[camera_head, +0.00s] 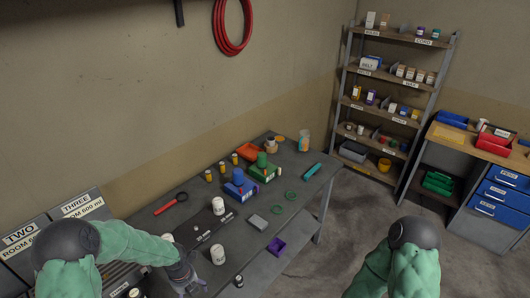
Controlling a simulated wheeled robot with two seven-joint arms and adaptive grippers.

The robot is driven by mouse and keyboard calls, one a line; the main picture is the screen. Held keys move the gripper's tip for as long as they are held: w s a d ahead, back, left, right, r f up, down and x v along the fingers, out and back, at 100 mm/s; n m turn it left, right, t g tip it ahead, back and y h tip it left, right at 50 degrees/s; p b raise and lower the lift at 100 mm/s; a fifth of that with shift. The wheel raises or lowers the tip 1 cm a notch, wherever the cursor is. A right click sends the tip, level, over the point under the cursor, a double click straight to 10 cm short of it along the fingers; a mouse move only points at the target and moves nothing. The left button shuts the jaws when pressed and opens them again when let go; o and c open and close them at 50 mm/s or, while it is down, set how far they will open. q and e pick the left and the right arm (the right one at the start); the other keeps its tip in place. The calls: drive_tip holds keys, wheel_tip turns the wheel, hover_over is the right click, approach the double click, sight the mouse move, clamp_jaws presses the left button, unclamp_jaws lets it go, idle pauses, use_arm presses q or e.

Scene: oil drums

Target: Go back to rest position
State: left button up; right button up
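My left arm comes in from the left and bends down to the grey table (321,186). My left gripper (190,287) is low over the table's near left part, close to the bottom edge of the view. Its fingers are small and partly cut off, so I cannot tell whether they are open or shut. A white jar (218,256) stands just right of it, apparently apart from it. My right arm is bent at the lower right, away from the table, and its gripper is out of view.
A shelf rack (397,90) and a workbench (480,170) stand right. Floor between is clear.

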use_arm(q)
drive_tip(key=s+d+f+n+h+b, duration=0.1)
drive_tip(key=s+d+f+n+b, duration=0.4)
drive_tip(key=f+n+b, duration=0.3)
drive_tip(key=s+d+f+n+h+b, duration=0.1)
drive_tip(key=s+d+f+n+b, duration=0.4)
drive_tip(key=f+n, duration=0.9)
drive_tip(key=s+d+f+n+h+b, duration=0.1)
drive_tip(key=s+d+f+n+b, duration=0.4)
drive_tip(key=f+n+b, duration=0.6)
drive_tip(key=shift+s+d+n+h, duration=0.3)
drive_tip(key=shift+s+d+n, duration=0.1)
drive_tip(key=shift+s+n, duration=0.4)
